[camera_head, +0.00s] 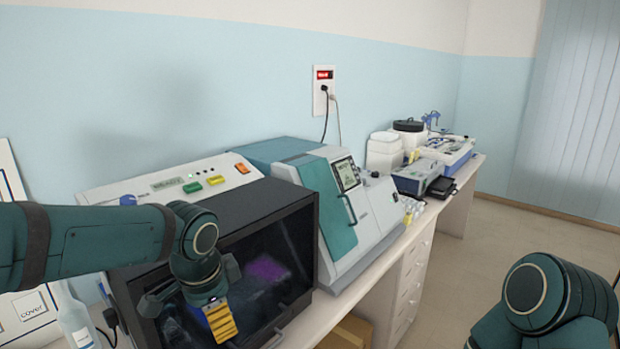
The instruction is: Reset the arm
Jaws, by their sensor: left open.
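My left arm (95,240) comes in from the left and bends downward at a rounded teal joint. My left gripper (208,312) hangs in front of the dark window of a black-fronted machine (215,212). The gripper is open, with a ribbed yellow pad showing on one finger. Nothing shows between its fingers. I cannot tell whether it touches the machine front. My right arm (545,300) shows only as a rounded teal joint at the lower right; its gripper is out of view.
A teal and white machine (345,205) stands right of the black one. White containers (383,150) and a grey device (417,176) sit farther along the bench. A bottle (76,318) stands at lower left. Drawers (410,280) are under the bench. The floor (500,240) at right is clear.

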